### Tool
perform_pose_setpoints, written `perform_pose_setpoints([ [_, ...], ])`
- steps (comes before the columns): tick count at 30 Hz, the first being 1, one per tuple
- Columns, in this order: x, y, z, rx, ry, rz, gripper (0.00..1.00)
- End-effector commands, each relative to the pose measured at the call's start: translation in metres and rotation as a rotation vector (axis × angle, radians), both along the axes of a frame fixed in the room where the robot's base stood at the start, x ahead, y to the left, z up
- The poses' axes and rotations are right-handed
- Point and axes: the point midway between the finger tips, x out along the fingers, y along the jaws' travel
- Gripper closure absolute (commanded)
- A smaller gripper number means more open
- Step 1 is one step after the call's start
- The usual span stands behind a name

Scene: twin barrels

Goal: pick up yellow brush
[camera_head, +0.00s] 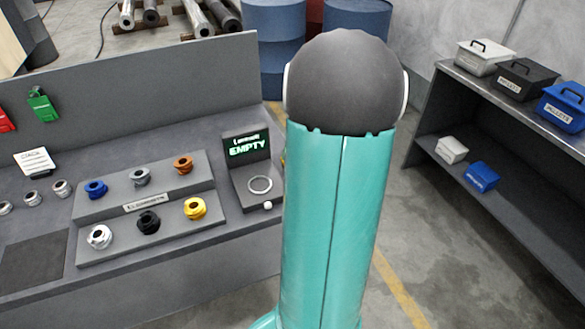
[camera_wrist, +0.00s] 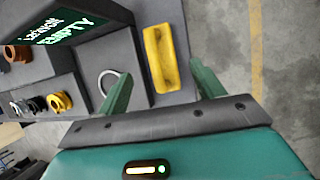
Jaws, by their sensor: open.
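The yellow brush (camera_wrist: 161,58) shows in the wrist view as a long yellow piece with a raised grip, lying on the grey bench top. My gripper (camera_wrist: 157,82) is open, with one green finger on each side of the brush in the picture. The fingers look apart from the brush, and nothing is held. How high they are above it I cannot tell. In the head view my teal arm hides almost all of the brush; only a thin yellow sliver shows beside the arm.
A display reading EMPTY (camera_head: 248,146) and a metal ring (camera_head: 260,185) stand left of the brush. A stepped stand (camera_head: 146,203) holds several coloured nuts. A shelf (camera_head: 500,170) with boxes is at the right. Blue barrels (camera_head: 272,45) stand behind. Open floor lies right of the bench.

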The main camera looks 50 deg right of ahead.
Motion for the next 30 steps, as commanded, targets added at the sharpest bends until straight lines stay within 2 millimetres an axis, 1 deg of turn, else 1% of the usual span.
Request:
perform_pose_setpoints([
  [1, 0.002, -0.001, -0.005, 0.001, 0.001, 0.000, 0.33],
  [5, 0.005, -0.002, -0.013, 0.001, 0.001, 0.000, 0.33],
  [7, 0.008, -0.003, -0.020, 0.001, 0.001, 0.000, 0.33],
  [12, 0.018, -0.005, -0.044, 0.002, 0.001, 0.001, 0.33],
  [15, 0.023, -0.005, -0.053, 0.000, 0.001, 0.001, 0.33],
  [23, 0.025, -0.005, -0.055, -0.003, 0.000, 0.002, 0.33],
  [26, 0.025, -0.005, -0.055, -0.003, 0.000, 0.002, 0.50],
  [30, 0.025, -0.005, -0.055, -0.003, 0.000, 0.002, 0.78],
])
